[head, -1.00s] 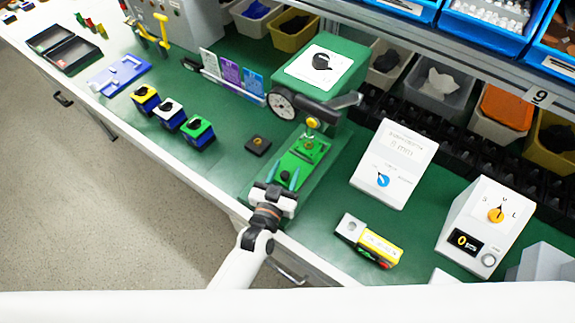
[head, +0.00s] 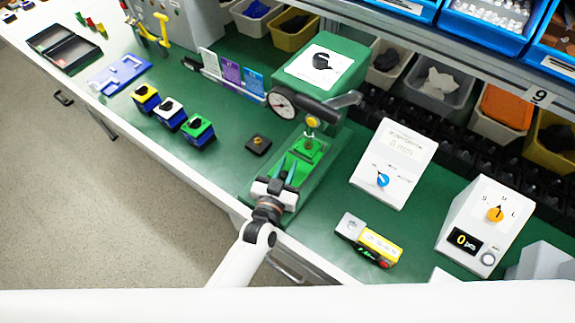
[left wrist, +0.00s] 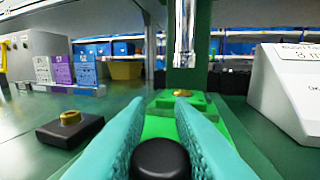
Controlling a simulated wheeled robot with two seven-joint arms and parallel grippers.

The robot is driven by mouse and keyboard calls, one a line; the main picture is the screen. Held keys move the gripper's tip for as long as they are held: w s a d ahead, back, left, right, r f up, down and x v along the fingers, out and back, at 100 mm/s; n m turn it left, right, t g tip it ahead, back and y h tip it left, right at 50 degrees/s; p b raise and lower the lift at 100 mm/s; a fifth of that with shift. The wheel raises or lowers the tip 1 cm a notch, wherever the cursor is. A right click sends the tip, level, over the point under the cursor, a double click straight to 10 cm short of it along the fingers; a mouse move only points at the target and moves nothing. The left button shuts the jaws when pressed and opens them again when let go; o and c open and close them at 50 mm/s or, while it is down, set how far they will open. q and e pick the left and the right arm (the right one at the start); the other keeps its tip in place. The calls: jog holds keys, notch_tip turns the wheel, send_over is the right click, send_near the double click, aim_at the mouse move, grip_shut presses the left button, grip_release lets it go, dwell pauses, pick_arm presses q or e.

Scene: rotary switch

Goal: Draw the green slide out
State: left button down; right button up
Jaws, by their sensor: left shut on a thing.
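The bright green slide (head: 307,153) lies on the base of the green press (head: 327,70), below its ram. It also shows in the left wrist view (left wrist: 160,127), with a brass-coloured piece (left wrist: 182,93) on its far part. My left gripper (head: 284,175) is at the front end of the slide. Its teal fingers are closed around the slide's black knob (left wrist: 160,158), seen between them in the left wrist view. The knob is hidden by the gripper in the head view. My right gripper is not in view.
A small black block with a brass top (head: 258,144) sits left of the press base. A white box with a blue knob (head: 394,164) and a yellow device (head: 369,240) stand to the right. Several coloured switch blocks (head: 171,114) stand at the left.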

pick_arm(q)
jog(key=s+a+p, duration=0.1)
jog(key=s+a, duration=0.1)
jog(key=s, duration=0.1)
jog(key=s+a+p, duration=0.1)
jog(key=s+a, duration=0.2)
jog(key=s, duration=0.1)
jog(key=s+a+p, duration=0.2)
jog(key=s, duration=0.1)
jog(key=shift+s+a, duration=0.15)
jog(key=shift+a, duration=0.1)
jog(key=shift+f, duration=0.1)
jog(key=c, duration=1.4)
grip_release()
jog(key=shift+o, duration=0.7)
jog(key=shift+s, duration=0.1)
